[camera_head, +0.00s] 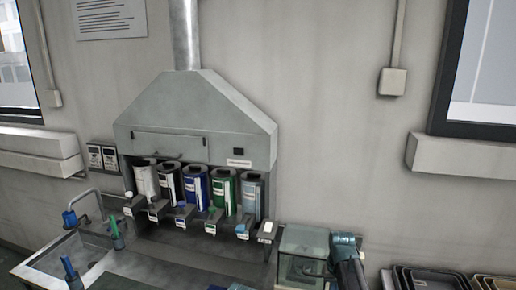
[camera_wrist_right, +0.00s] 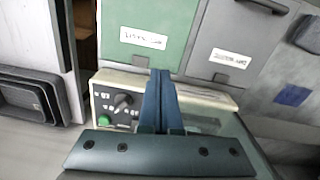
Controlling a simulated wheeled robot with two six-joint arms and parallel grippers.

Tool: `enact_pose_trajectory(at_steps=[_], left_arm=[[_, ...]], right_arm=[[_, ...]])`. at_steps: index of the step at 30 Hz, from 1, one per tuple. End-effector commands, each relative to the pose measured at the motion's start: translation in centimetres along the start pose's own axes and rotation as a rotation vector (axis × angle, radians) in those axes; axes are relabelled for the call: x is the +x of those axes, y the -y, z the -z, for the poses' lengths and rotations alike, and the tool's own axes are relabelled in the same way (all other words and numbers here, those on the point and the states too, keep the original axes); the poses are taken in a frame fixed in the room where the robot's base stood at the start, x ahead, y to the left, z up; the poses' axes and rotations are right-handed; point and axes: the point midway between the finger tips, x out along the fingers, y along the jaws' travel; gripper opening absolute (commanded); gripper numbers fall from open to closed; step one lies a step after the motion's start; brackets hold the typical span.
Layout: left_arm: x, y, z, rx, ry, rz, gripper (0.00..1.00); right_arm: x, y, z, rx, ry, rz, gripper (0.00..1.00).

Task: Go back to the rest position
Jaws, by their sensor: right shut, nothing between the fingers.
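My right gripper (camera_wrist_right: 161,88) shows in the right wrist view. Its two blue fingers are pressed together with nothing between them. Their tips are in front of a beige control panel (camera_wrist_right: 118,112) with a dark knob (camera_wrist_right: 123,101) and a green button (camera_wrist_right: 104,120); I cannot tell whether they touch it. My left gripper is in neither view.
In the head view, a grey hooded station (camera_head: 195,110) with several coloured canisters stands at the wall beside a sink (camera_head: 90,255). A clear box (camera_head: 303,243) and stacked trays (camera_head: 435,277) are at the lower right. Cabinet doors (camera_wrist_right: 160,32) are close behind the panel.

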Motion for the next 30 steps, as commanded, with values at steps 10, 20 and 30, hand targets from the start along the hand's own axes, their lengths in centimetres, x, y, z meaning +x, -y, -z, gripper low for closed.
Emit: enact_pose_trajectory(at_steps=[10,20,30], left_arm=[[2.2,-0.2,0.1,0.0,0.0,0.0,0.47],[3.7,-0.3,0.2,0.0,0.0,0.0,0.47],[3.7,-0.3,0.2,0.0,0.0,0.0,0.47]], right_arm=[[2.1,9.8,-10.5,-0.233,0.014,-0.042,0.0],[3.5,15.2,-20.3,-0.449,0.019,-0.088,0.0],[3.5,15.6,-20.9,-0.467,0.02,-0.092,0.0]])
